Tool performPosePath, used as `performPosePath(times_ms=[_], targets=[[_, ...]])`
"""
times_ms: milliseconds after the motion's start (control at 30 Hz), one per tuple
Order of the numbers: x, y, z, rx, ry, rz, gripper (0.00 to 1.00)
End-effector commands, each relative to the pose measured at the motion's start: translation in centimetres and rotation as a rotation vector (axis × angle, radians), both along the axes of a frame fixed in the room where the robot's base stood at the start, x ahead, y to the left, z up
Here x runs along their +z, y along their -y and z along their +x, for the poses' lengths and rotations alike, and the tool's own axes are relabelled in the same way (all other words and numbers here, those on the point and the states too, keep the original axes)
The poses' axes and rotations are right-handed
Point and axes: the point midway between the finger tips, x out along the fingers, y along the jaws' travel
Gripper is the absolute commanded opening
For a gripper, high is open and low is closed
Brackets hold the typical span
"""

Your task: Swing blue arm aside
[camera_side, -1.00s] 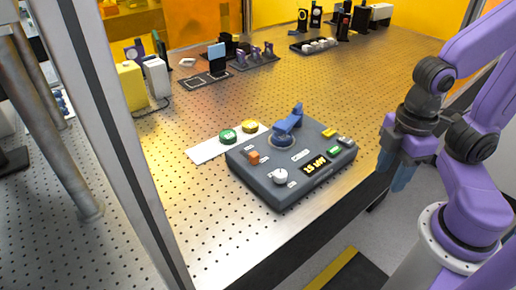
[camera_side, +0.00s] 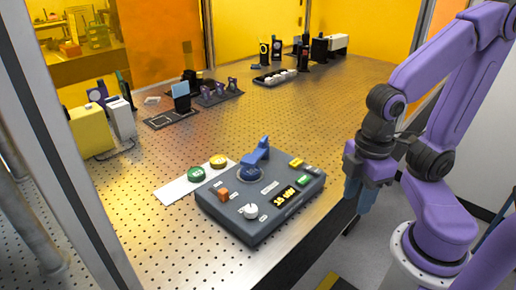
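The blue arm (camera_side: 258,154) is a short lever on a round dark-blue base at the back of a dark grey instrument box (camera_side: 232,226). It points up and slightly right in the picture, toward the far side of the table. My gripper (camera_side: 359,200) hangs pointing down to the right of the box, beside the table's front edge. It is apart from the box and the blue arm. Its fingers show as one blue-grey block, so I cannot tell whether there is a gap between them. Nothing is visible in it.
Optics stand farther back; the perforated tabletop (camera_side: 270,115) between is largely clear.

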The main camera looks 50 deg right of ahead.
Motion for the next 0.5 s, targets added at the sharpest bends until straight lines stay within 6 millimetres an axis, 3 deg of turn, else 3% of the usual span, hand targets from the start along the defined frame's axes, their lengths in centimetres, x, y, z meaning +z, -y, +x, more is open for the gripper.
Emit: performPosePath(times_ms=[167,500], targets=[[1.4,-1.3,2.8,-0.175,-0.002,0.002,0.39],[5.8,-3.2,12.2,-0.77,-0.013,0.001,0.39]])
